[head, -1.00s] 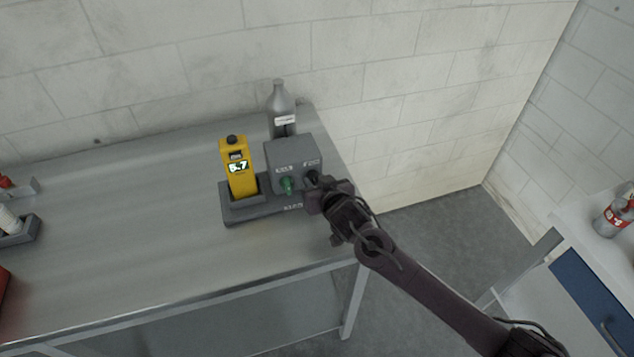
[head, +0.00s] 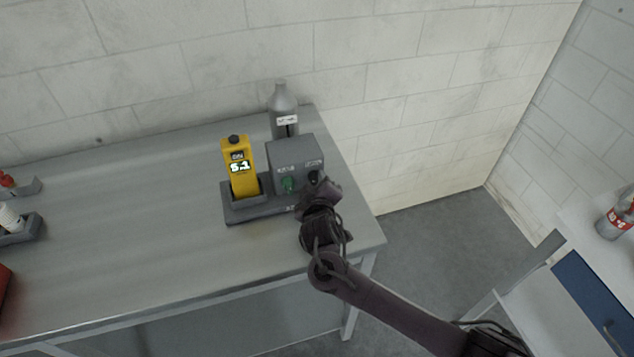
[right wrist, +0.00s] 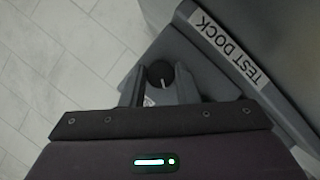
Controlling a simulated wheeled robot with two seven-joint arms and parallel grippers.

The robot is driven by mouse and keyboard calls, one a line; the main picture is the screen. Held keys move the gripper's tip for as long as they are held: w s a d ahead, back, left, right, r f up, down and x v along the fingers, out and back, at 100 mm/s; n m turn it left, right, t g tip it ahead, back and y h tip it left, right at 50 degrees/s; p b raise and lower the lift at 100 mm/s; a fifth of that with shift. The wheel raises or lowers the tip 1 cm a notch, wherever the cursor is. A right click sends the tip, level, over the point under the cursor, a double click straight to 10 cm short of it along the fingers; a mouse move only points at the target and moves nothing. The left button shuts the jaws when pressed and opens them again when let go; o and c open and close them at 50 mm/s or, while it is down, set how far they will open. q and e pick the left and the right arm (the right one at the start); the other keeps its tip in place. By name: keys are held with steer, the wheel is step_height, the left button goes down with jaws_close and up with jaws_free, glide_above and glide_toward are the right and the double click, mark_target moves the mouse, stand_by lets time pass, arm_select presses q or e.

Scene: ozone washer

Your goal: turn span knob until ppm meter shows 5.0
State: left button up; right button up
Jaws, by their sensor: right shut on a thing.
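The yellow ppm meter (head: 240,179) stands in its dark dock (head: 233,216), and its display (head: 240,167) reads 5.1. Right of it is a grey control box (head: 293,152) with a green knob (head: 288,184) and a black knob (head: 314,177), which I take as the span knob; the small labels are hard to read. My right gripper (head: 319,183) is at the black knob and partly covers it. In the right wrist view the black knob (right wrist: 160,72) with a pale pointer line sits between the fingers, which are shut on it. My left gripper is not in view.
Small racks lie at the far left. A side bench with a labelled bottle (head: 614,217) is at right.

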steer(key=shift+n+h, duration=0.3)
steer(key=shift+n, duration=0.1)
stand_by(0.3)
steer(key=o, duration=1)
steer(key=shift+s, duration=0.1)
steer(key=b+v, duration=0.1)
steer(key=v, duration=0.6)
steer(key=shift+s+f, duration=0.1)
steer(key=shift+s, duration=0.25)
